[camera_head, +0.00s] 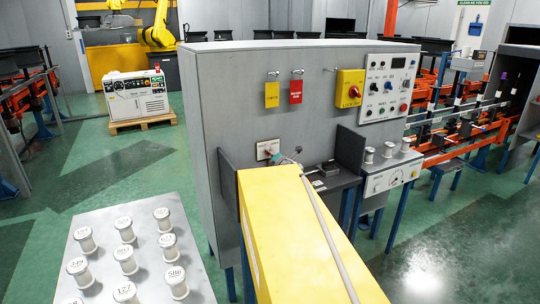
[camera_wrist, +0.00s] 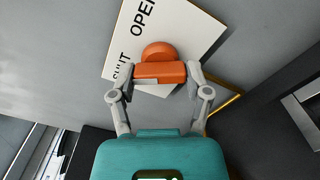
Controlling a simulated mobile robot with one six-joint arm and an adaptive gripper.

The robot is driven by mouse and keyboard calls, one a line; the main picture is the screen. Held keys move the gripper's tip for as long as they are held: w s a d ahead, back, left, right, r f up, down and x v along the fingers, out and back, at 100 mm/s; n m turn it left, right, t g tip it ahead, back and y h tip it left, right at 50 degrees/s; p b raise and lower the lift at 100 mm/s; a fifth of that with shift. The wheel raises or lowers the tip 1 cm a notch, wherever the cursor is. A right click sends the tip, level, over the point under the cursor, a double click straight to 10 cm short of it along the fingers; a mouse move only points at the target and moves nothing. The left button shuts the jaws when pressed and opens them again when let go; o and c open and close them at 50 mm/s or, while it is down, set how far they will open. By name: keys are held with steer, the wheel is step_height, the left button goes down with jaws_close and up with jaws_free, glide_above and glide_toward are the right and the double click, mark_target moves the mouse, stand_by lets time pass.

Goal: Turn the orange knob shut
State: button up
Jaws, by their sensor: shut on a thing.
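The orange knob (camera_wrist: 158,50) sits on a white plate (camera_wrist: 190,30) lettered OPEN and SHUT in the wrist view. The plate appears tilted, with OPEN towards the top and SHUT at the left of the knob. My gripper (camera_wrist: 160,76) has its two grey fingers at the ends of the knob's bar, shut on it. In the head view the plate (camera_head: 262,147) is low on the grey panel. My gripper (camera_head: 287,160) reaches its right side there, and the knob is too small to make out clearly.
A dark shelf (camera_head: 335,182) and upright plate stand right of the knob. A yellow box with a red switch (camera_head: 349,88) and a button panel (camera_head: 388,88) are higher up. White spools (camera_head: 126,260) stand on a grey table at left.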

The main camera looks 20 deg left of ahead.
steer(key=shift+d+n, duration=0.2)
steer(key=shift+n, duration=1.2)
steer(key=o, duration=1)
steer(key=shift+o, duration=0.8)
steer(key=shift+a, duration=0.1)
steer(key=v, duration=1.2)
